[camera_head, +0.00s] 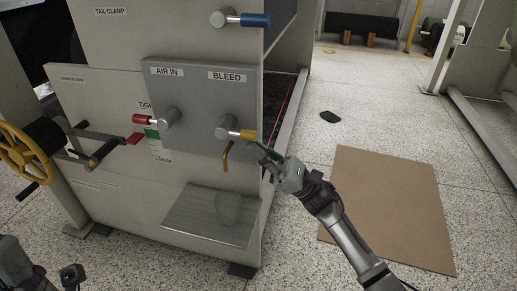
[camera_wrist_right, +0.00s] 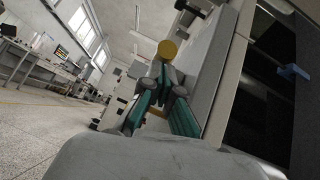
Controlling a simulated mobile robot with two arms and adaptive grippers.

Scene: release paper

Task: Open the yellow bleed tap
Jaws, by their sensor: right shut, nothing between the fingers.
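The bleed tap has a yellow handle (camera_head: 243,134) pointing right from a grey valve body (camera_head: 228,126), under the BLEED label on the grey panel. A brass-coloured spout (camera_head: 227,156) hangs below it. My right gripper (camera_head: 263,151) is just right of and below the handle's end, with its fingers shut and empty. In the right wrist view the round yellow handle end (camera_wrist_right: 167,50) shows just beyond the teal fingertips (camera_wrist_right: 163,84). I cannot tell whether they touch it. Only part of my left arm shows at the lower left; its fingers are out of view.
A red-handled AIR IN tap (camera_head: 145,119) is left of the bleed tap, and a blue-handled tap (camera_head: 252,20) is above. A metal drip shelf (camera_head: 185,222) juts out below. A yellow handwheel (camera_head: 22,157) stands at left. A brown board (camera_head: 390,205) lies on the floor.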

